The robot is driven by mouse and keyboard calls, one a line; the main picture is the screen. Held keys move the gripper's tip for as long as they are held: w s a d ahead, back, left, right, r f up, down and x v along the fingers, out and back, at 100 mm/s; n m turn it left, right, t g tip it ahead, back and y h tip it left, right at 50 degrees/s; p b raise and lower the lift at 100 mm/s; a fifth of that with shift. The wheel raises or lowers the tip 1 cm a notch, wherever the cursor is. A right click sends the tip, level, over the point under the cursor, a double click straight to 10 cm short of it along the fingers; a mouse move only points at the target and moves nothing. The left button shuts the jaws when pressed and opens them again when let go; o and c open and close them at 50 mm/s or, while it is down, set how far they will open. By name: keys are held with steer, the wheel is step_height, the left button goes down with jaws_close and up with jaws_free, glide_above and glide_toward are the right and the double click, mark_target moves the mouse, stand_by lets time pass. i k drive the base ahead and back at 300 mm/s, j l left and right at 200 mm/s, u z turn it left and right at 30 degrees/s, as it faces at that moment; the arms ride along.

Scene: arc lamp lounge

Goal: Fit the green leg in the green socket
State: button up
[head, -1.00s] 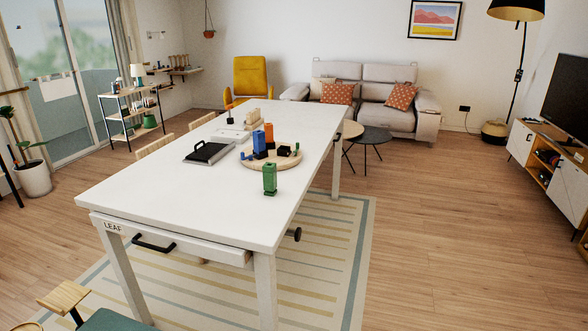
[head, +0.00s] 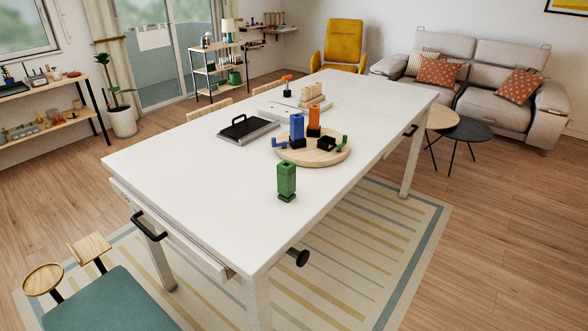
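A tall green block (head: 287,181) stands upright on the white table (head: 190,170), apart from the round wooden board; it looks like the green leg. The round wooden board (head: 313,160) lies behind it. A blue upright piece (head: 297,127) and an orange upright piece (head: 314,117) stand on the board. A black block (head: 326,144) sits on the board's right part with a small green piece (head: 342,142) beside it, possibly the green socket; its opening is too small to make out. A small blue piece (head: 279,143) is at the board's left. My gripper is not in view.
A grey tray with a black handle (head: 245,129) lies left of the board. A wooden rack (head: 313,95) is behind it. A drawer handle (head: 151,227) and dark knob (head: 298,257) stick out from the table.

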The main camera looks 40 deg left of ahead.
mark_target(315, 151)
steer(key=i+u, duration=0.3)
steer(key=i, duration=0.35)
steer(key=i+l+u, duration=0.3)
steer(key=i, duration=0.3)
steer(key=i+u, duration=0.2)
steer(key=u, duration=0.2)
steer(key=i+u, duration=0.15)
steer(key=u, duration=0.2)
steer(key=i+l+u, duration=0.15)
steer(key=u, duration=0.25)
steer(key=i+l+u, duration=0.1)
steer(key=u, duration=0.25)
steer(key=i+u, duration=0.15)
steer(key=u, duration=0.25)
steer(key=i+l+u, duration=0.1)
steer(key=u, duration=0.3)
steer(key=i+l+u, duration=0.1)
steer(key=l+u, duration=0.15)
steer(key=u, duration=0.15)
steer(key=i+l+u, duration=0.1)
steer(key=u, duration=0.3)
steer(key=i+l+u, duration=0.2)
steer(key=l+u, duration=0.2)
steer(key=i+l+u, duration=0.15)
steer(key=l+u, duration=0.3)
steer(key=i+l+u, duration=0.1)
steer(key=l+u, duration=0.3)
